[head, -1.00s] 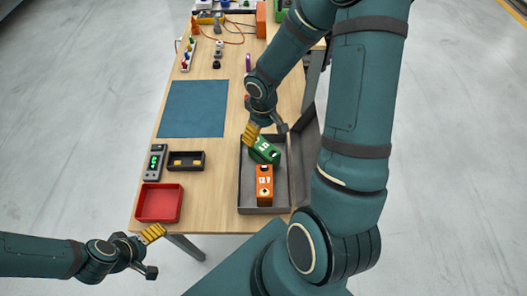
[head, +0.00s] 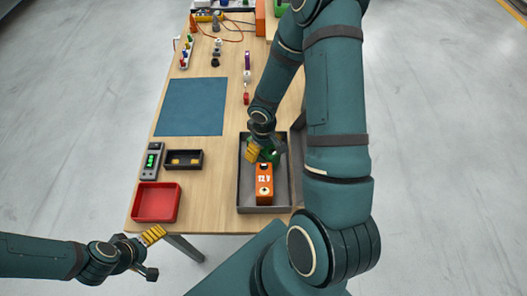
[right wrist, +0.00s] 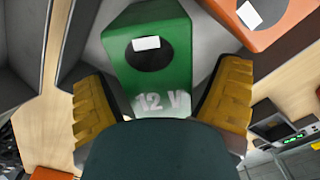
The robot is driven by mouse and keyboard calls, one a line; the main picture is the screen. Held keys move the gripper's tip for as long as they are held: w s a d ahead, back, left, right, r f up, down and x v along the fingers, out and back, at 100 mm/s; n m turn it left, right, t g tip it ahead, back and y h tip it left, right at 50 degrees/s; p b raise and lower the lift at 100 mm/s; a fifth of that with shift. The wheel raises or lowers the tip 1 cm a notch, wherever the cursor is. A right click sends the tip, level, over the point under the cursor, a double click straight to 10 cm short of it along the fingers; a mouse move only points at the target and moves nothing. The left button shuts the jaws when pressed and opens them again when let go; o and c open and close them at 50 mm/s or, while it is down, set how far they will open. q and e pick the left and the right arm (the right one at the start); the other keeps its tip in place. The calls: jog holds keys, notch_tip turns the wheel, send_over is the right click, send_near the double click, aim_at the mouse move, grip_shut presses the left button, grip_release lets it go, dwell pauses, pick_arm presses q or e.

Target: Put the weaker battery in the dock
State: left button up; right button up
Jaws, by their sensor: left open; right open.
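A green battery (head: 272,156) marked 12 V lies in the grey tray, mostly hidden by my right gripper in the head view. In the right wrist view the green battery (right wrist: 160,75) sits between the two yellow fingers. My right gripper (head: 262,154) is open, one finger on each side of it; contact is unclear. An orange battery (head: 264,188), also marked 12 V, lies just in front in the same tray. A black holder with two yellow contacts (head: 184,153), apparently the dock, holds no battery. My left gripper (head: 152,235) is open and empty, off the table's front left corner.
The grey tray (head: 243,205) has raised walls around both batteries. A grey meter with a lit green display (head: 151,160) stands left of the dock, a red tray (head: 156,202) in front. A blue mat (head: 191,106) lies bare. Small items and cables clutter the table's far end.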

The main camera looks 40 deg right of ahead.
jog(key=c, duration=1.3)
jog(key=shift+w, duration=0.1)
jog(key=shift+c, duration=0.3)
jog(key=shift+r, duration=0.1)
